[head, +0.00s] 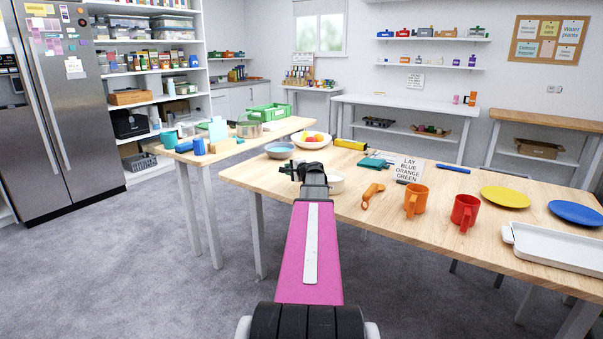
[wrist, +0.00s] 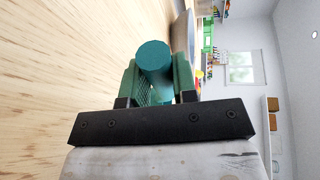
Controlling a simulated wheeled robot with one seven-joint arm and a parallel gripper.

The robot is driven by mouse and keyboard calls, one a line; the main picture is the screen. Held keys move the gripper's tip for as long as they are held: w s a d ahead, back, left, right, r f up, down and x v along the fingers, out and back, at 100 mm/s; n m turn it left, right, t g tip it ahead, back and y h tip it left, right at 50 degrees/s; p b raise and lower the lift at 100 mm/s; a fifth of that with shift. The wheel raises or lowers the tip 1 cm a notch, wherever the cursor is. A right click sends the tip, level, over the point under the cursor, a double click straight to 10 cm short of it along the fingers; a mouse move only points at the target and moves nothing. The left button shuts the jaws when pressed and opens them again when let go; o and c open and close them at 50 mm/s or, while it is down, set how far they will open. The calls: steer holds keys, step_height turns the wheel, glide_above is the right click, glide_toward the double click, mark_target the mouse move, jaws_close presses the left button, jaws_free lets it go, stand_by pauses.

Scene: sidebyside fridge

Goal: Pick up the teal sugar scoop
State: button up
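In the wrist view a teal cylindrical piece (wrist: 153,56), which looks like part of the teal sugar scoop, sits close by and between the tips of my gripper (wrist: 156,76). A finger stands on each side of it, and I see no clear grip on it. The rest of the scoop is hidden by the fingers and the dark gripper bar. In the head view my gripper (head: 304,172) is low at the near left edge of the wooden table (head: 345,208), and I cannot make out the scoop there.
A folded teal cloth (head: 375,163), an orange mug (head: 416,200), and a red mug (head: 465,212) are further right.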

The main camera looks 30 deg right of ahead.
jaws_close()
steer(key=shift+r, duration=0.1)
steer(key=shift+r, duration=0.5)
step_height(320, 180, up, 2)
steer(key=shift+r, duration=0.2)
steer(key=s+a+r, duration=0.5)
steer(key=s+r, duration=0.2)
steer(key=s, duration=0.3)
steer(key=shift+a+r, duration=0.2)
steer(key=shift+a, duration=0.15)
steer(key=shift+c, duration=0.8)
jaws_free()
steer(key=shift+w+a, duration=0.1)
